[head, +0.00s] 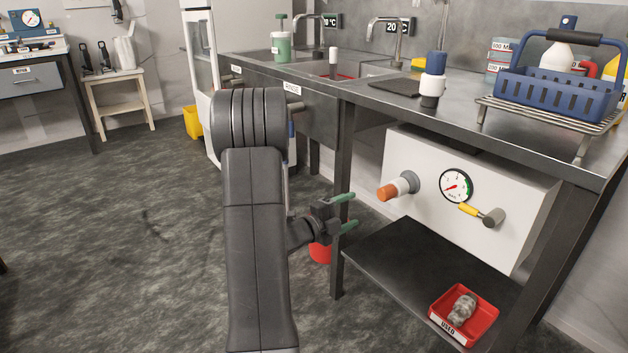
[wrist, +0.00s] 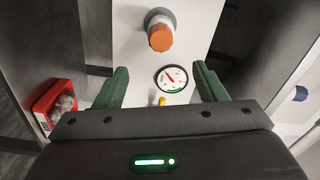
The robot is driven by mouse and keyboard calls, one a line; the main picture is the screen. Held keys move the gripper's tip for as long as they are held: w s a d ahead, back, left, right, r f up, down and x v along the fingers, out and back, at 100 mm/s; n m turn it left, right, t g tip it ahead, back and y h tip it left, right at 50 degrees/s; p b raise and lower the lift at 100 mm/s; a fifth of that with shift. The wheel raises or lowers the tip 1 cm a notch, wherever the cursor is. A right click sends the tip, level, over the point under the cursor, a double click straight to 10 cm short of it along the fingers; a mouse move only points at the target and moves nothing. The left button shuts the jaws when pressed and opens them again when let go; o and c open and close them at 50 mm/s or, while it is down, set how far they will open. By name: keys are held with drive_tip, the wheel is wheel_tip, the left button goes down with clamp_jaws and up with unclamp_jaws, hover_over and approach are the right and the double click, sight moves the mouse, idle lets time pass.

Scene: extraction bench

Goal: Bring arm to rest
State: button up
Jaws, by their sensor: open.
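My gripper (head: 347,212) is open and empty in the head view, low in front of the bench, left of the white gauge panel (head: 425,213). Its green fingers point right, towards the panel. In the wrist view my gripper (wrist: 160,88) has its two fingers spread, with the white panel (wrist: 190,20) beyond them. The round gauge (wrist: 172,78) shows between the fingers and the orange-ended knob (wrist: 160,35) above it. Nothing is held. My arm stands upright, folded in front of the bench.
The metal bench (head: 345,92) is above and right of my gripper. A yellow-handled valve (head: 470,210) juts from the panel. A red tray (head: 465,310) marked USED sits on the dark lower shelf (head: 400,265). A red container (head: 321,252) is behind my gripper. Open floor (head: 110,240) lies left.

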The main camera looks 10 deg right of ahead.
sight(381, 196)
drive_tip(key=shift+d, duration=0.1)
drive_tip(key=b+x, duration=0.3)
drive_tip(key=x, duration=1)
drive_tip(key=shift+w+d+f+b, duration=0.1)
drive_tip(key=shift+b, duration=0.25)
drive_tip(key=shift+w+d, duration=0.15)
drive_tip(key=shift+d, duration=0.15)
drive_tip(key=shift+a+n, duration=0.1)
drive_tip(key=shift+n, duration=1.3)
drive_tip(key=shift+m, duration=0.3)
